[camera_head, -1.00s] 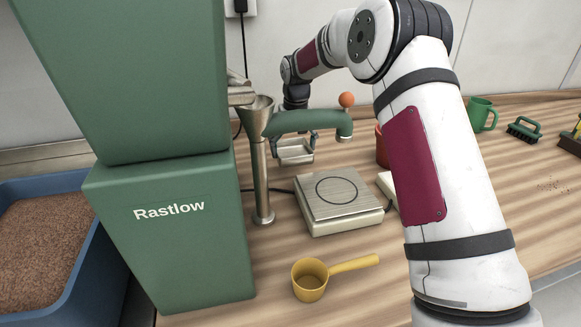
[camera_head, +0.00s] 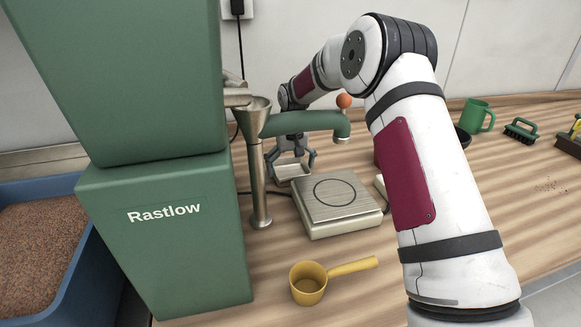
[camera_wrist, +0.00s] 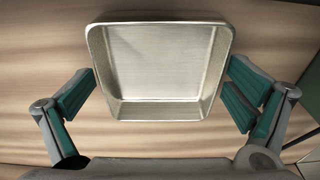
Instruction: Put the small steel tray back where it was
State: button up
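The small steel tray (camera_head: 293,172) is a shallow square pan. It rests upright on the wooden bench behind the scale, partly seen past the funnel post. In the wrist view the tray (camera_wrist: 160,62) lies empty between my fingers. The gripper is open.
The scale (camera_head: 340,213) stands just in front of the tray. A green dispenser (camera_head: 170,235) with a funnel post (camera_head: 258,185) and green spout (camera_head: 305,122) is close on the left. A yellow scoop (camera_head: 308,285) lies in front.

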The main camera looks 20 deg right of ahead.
jog(key=shift+r, duration=0.1)
notch_tip(320, 180, up, 12)
jog(key=s+p, duration=0.1)
jog(key=shift+s, duration=0.25)
dwell(0.4)
jog(key=shift+d, duration=0.1)
